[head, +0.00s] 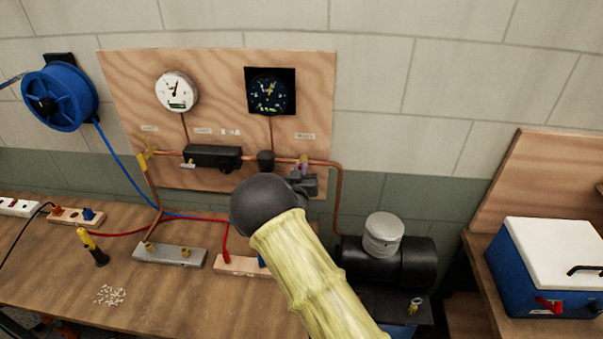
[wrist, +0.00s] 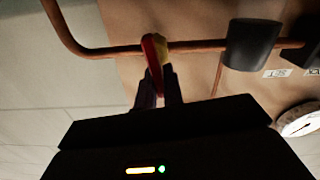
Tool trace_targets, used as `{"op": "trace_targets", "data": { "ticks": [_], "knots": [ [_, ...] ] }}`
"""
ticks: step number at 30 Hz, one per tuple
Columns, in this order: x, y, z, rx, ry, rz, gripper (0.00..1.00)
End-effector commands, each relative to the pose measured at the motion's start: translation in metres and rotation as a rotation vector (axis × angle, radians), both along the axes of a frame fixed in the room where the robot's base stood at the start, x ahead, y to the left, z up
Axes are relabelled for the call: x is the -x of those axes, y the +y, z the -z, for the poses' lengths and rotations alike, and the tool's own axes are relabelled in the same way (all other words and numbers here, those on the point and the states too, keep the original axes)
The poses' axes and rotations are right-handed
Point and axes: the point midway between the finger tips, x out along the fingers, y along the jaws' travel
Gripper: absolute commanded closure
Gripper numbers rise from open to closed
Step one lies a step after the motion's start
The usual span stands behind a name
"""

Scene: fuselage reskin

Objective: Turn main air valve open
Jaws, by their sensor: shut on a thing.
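A valve handle, red on one side and yellow on the other, is on the copper pipe in the wrist view (wrist: 154,50). It stands crosswise to the pipe there. My gripper (wrist: 158,75) is shut on this handle, with one dark finger on each side of it. In the head view my gripper (head: 304,171) is at the right end of the wooden panel's pipe, and the valve is mostly hidden behind it. The valve body cannot be made out clearly. A paper label (head: 305,135) is just above the spot.
The wooden panel (head: 130,90) carries a white gauge (head: 177,91), a dark gauge (head: 269,91) and a black box (head: 212,158). A yellow-handled valve (head: 144,161) is at the pipe's left end. A black compressor tank (head: 395,262) stands right of my arm. Hoses and fittings lie on the bench.

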Motion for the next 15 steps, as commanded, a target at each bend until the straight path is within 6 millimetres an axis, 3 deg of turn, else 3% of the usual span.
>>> {"op": "trace_targets", "data": {
  "ticks": [15],
  "knots": [
    [0.0002,0.0089,0.0082,0.455,0.016,-0.001,1.00]
  ]
}}
